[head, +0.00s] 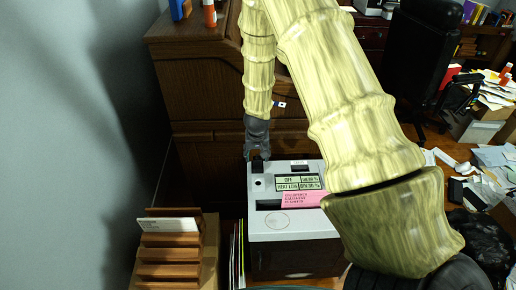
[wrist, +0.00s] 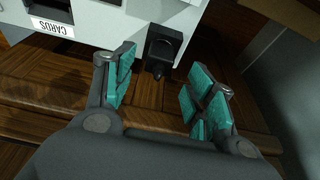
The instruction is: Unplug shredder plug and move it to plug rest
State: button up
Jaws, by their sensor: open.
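The white shredder (head: 285,228) stands at the lower middle of the head view. A black plug-like block (head: 257,165) is at its far left corner. In the wrist view the black block (wrist: 163,46) juts from the edge of the white casing (wrist: 110,25), with a short rounded nub towards me. My gripper (head: 257,152) is just above and behind that corner in the head view. In the wrist view my gripper (wrist: 162,68) is open, with teal pads on both sides of the block's nub and nothing clamped. I cannot make out a plug rest.
A wooden cabinet (head: 200,90) stands behind the shredder. A wooden rack (head: 175,250) and upright folders stand to its left. A pink label and small displays are on the shredder top. Papers and a black bag (head: 483,235) clutter the right side.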

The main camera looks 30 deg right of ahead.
aim_at(257, 158)
jog(key=shift+x, duration=2.4)
jog(key=shift+s, duration=0.1)
grip_shut()
jog(key=shift+r+p, duration=0.6)
jog(key=shift+p, duration=0.15)
